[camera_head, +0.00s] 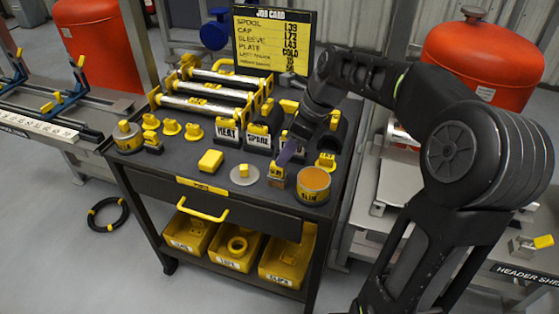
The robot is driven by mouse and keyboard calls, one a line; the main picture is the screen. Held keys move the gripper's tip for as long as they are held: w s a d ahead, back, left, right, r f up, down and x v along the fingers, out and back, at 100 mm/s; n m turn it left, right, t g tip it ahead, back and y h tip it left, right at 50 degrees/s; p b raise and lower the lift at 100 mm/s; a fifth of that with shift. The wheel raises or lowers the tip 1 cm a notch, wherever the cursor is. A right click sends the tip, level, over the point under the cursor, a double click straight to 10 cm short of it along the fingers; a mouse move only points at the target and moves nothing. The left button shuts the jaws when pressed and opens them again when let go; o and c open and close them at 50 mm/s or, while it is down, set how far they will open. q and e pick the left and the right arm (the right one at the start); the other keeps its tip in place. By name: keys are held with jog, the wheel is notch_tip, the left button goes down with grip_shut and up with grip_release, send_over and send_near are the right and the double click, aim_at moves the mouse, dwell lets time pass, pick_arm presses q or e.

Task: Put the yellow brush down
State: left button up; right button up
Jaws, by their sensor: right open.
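My right gripper (287,153) reaches down over the front right part of the tool cart (250,200). It is open; its fingers are small and partly hidden by my wrist. Just below it stands a small yellow piece with a label (277,172). I cannot tell from this view whether this is the yellow brush, nor whether the fingers touch it. A round tin with an orange top (313,185) stands close to its right. My left gripper is not in view.
A yellow block (211,161) and a grey disc with a yellow knob (244,174) lie left of the gripper. Labelled black holders (228,132) and yellow-ended rods (205,92) stand behind. A job card (272,42) rises at the back. Yellow bins (235,247) fill the lower shelf.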

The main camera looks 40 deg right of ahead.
jog(key=shift+v, duration=1.1)
